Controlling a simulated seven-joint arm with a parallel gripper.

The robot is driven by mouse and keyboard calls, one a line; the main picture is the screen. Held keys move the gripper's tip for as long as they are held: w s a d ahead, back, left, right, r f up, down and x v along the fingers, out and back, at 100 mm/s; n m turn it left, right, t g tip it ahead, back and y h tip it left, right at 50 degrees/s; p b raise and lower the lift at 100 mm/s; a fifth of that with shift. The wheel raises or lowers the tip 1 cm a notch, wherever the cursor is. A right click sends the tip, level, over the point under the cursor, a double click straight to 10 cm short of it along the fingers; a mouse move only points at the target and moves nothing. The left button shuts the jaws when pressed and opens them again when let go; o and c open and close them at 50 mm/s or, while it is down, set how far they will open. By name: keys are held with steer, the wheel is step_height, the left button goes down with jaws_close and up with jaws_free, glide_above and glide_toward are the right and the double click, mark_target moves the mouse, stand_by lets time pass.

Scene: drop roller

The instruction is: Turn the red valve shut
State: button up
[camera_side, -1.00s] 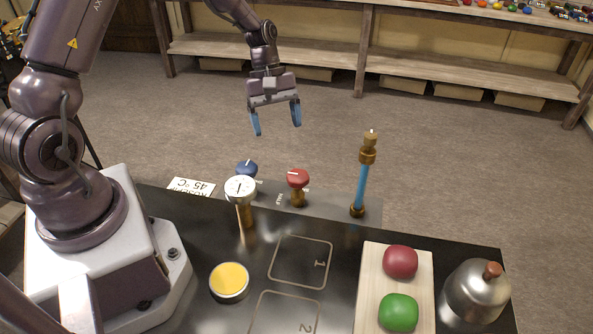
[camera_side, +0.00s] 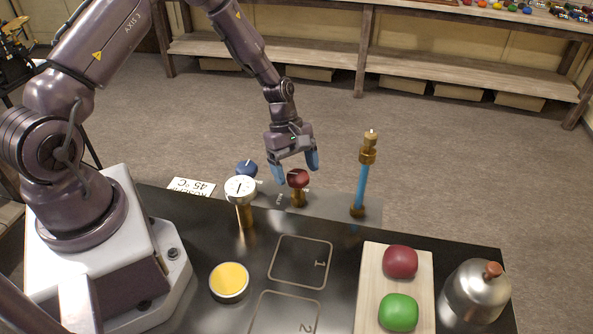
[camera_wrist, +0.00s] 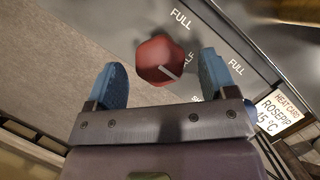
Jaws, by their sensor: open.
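The red valve (camera_side: 298,179) is a red knob on a brass stem near the back edge of the dark table. My gripper (camera_side: 296,173) is open, with its blue fingertips at either side of the knob, seemingly at about its height. In the wrist view the red knob (camera_wrist: 162,60) lies between and just ahead of the two blue fingers (camera_wrist: 164,70). A pale pointer line on the knob points down and right there. The plate beside it bears the words FULL, a partly hidden HALF and a mostly hidden third label.
A blue knob (camera_side: 246,168) and a white dial gauge (camera_side: 240,189) stand left of the valve. A blue tube with brass fittings (camera_side: 362,185) stands to its right. A board (camera_side: 367,290) with red and green lumps, a metal pot (camera_side: 478,292) and a yellow-topped tin (camera_side: 229,281) are nearer.

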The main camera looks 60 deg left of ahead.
steer(key=shift+d+f, duration=0.2)
steer(key=shift+f, duration=0.3)
steer(key=c, duration=0.9)
